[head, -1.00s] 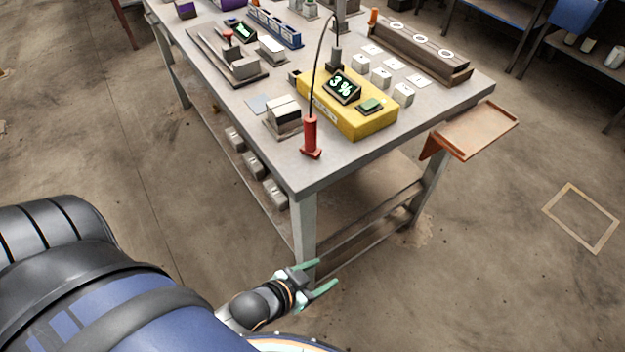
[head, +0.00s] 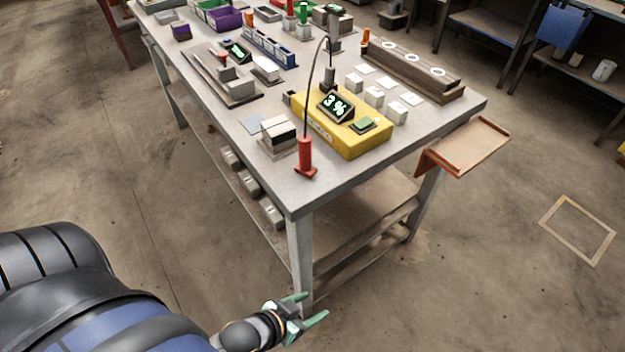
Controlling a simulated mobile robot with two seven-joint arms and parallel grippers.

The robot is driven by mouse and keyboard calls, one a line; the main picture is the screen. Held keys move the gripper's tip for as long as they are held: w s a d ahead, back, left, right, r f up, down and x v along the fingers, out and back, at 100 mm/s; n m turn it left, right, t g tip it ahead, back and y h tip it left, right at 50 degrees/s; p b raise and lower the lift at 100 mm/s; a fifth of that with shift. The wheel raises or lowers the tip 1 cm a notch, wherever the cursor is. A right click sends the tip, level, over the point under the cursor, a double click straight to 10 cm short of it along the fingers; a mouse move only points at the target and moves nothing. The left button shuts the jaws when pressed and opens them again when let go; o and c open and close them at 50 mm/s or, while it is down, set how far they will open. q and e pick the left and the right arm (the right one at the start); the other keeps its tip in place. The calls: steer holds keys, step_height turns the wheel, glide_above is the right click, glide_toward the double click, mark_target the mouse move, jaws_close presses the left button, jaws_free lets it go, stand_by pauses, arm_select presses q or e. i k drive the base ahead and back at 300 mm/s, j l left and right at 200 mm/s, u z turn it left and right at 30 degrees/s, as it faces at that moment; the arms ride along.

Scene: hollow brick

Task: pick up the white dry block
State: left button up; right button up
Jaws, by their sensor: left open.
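Three small white blocks stand in a row on the table behind the yellow meter: a far one (head: 354,83), a middle one (head: 374,97) and a near one (head: 396,112). Another pale block with a dark band (head: 279,130) sits on a small stand left of the meter. I cannot tell which block is the dry one. The yellow meter (head: 350,140) shows "3 %" on its dark screen. My left gripper (head: 314,305) is open and empty, low in front of the table's near corner leg, well apart from the blocks. My right gripper is out of view.
A red probe (head: 305,158) with a thin cable stands near the corner of the grey table (head: 345,187). A brown rack (head: 415,68) stands behind. An orange-brown side shelf (head: 465,147) juts out right. More grey blocks (head: 248,182) sit below.

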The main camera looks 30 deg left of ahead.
mark_target(374, 96)
steer(key=i+l+u, duration=0.1)
steer(key=u, duration=0.3)
steer(key=i+l+u, duration=0.1)
steer(key=u, duration=0.25)
